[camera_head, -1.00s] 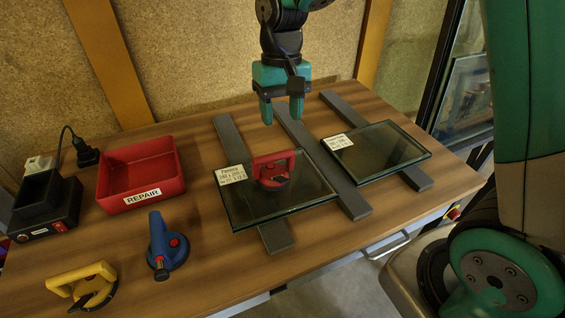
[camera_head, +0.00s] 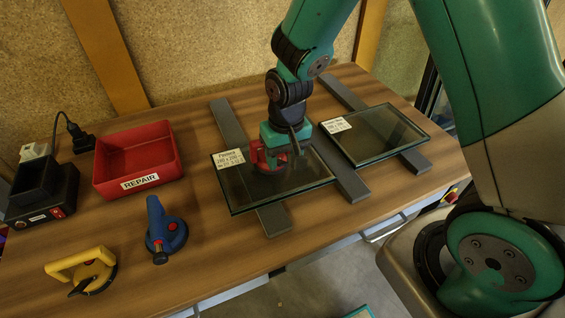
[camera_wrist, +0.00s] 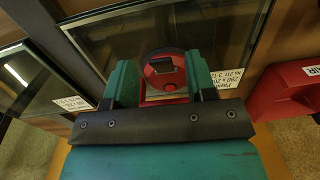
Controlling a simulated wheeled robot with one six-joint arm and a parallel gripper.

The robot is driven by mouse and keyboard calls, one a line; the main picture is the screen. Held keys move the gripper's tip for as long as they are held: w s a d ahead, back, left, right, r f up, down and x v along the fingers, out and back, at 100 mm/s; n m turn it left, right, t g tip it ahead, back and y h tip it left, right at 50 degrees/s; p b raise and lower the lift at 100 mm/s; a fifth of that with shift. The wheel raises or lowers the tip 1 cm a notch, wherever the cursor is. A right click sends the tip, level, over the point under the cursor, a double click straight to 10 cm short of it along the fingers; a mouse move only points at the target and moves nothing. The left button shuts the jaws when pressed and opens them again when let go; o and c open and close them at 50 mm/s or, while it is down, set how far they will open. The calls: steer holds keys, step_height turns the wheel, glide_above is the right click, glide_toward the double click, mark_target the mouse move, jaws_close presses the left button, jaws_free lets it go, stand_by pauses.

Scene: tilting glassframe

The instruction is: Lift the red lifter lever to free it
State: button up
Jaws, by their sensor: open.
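The red lifter (camera_head: 259,158) stands on the left glass pane (camera_head: 290,183), partly hidden by my gripper in the head view. In the wrist view the red lifter (camera_wrist: 167,72) shows a round dark base and a red button. My gripper (camera_head: 275,158) is down at the lifter. In the wrist view its two green fingers (camera_wrist: 160,85) are open, one on each side of the lifter. I cannot tell whether the fingers touch it, and the lever's exact position is unclear.
A second glass pane (camera_head: 378,137) lies to the right on dark rails (camera_head: 347,178). A red REPAIR bin (camera_head: 137,187), a blue lifter (camera_head: 165,232), a yellow lifter (camera_head: 82,268) and a black box (camera_head: 42,190) are on the left. Bare tabletop lies in front of the left pane.

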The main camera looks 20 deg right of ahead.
steer(key=shift+a+f, duration=0.1)
steer(key=shift+f, duration=1.15)
steer(key=c, duration=0.9)
steer(key=shift+w+r+g+p, duration=0.2)
steer(key=shift+r+g+p, duration=0.25)
steer(key=shift+p, duration=0.55)
steer(key=shift+w+r+g+p, duration=0.1)
steer(key=shift+g+p, duration=0.15)
steer(key=shift+p, duration=0.15)
steer(key=shift+w+g, duration=0.1)
steer(key=shift+g, duration=0.4)
steer(key=o, duration=0.9)
